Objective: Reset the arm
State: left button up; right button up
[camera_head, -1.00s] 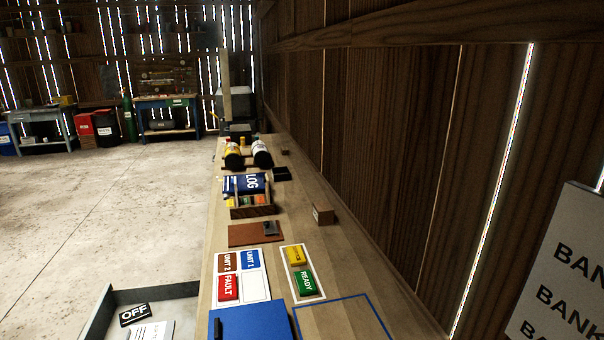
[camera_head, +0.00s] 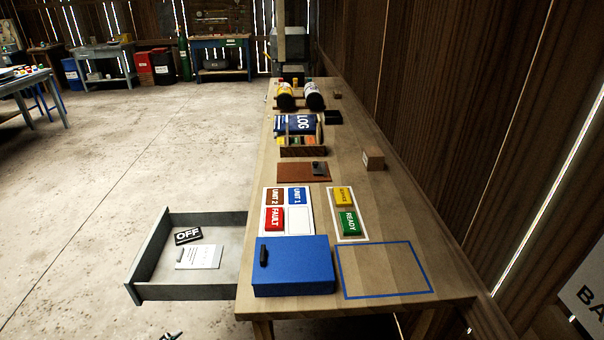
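A small dark piece (camera_head: 170,335) shows at the bottom edge, left of the table. It may be the tip of my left gripper, but too little shows to tell whether it is open or shut. My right gripper is not in view. Neither arm can be made out clearly. The long wooden table (camera_head: 350,205) stands ahead with no gripper seen over it.
A grey drawer (camera_head: 205,290) stands open on the left, holding an OFF tag (camera_head: 187,236) and a paper card (camera_head: 199,257). A blue box (camera_head: 293,267) sits at the table's near end. A blue-outlined area (camera_head: 383,268) beside it is empty. Open floor lies left.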

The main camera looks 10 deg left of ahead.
pick_arm(q)
jog(key=s+d+f+n+t+h+b, duration=0.1)
jog(key=d+f+h+b, duration=0.3)
jog(key=d+f, duration=0.6)
notch_tip(320, 180, down, 3)
jog(key=shift+s+d+f+n+t+h, duration=0.2)
jog(key=shift+s+n+t+h, duration=0.1)
jog(key=shift+n+t, duration=0.4)
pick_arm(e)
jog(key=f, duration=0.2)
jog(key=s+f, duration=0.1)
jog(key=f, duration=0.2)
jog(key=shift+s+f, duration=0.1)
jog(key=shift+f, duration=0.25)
